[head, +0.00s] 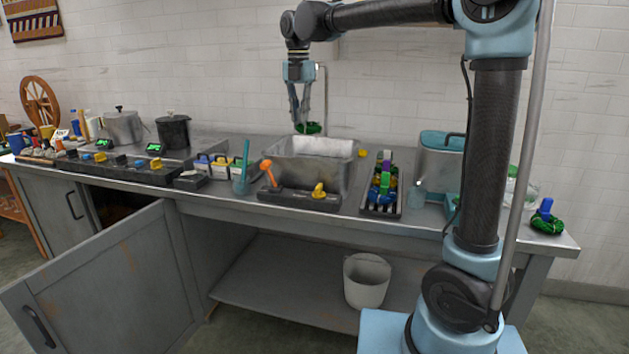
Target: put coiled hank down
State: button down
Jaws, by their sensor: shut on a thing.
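My gripper (299,116) points down above the back of the steel basin (322,178) set in the counter. Its fingers are shut on a small green coiled hank (309,128) at their tips. The hank hangs above a pale grey block or cloth (318,146) at the basin's rear; from this angle I cannot tell how far above. Another green coil with a blue piece on it (546,220) lies at the counter's right end.
A black rack (368,208) with coloured skeins stands right of the basin. Pots (122,127) and dark trays fill the left counter. A cabinet door (105,285) hangs open below.

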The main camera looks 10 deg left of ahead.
aim_at(298, 123)
jog(key=shift+a, duration=0.1)
jog(key=shift+f, duration=0.4)
notch_tip(298, 123, down, 17)
jog(key=shift+s+f, duration=0.1)
jog(key=shift+s, duration=0.05)
dwell(0.4)
jog(key=c, duration=1.6)
grip_release()
notch_tip(298, 123, up, 12)
jog(key=shift+a+r, duration=0.1)
jog(key=shift+s, duration=0.1)
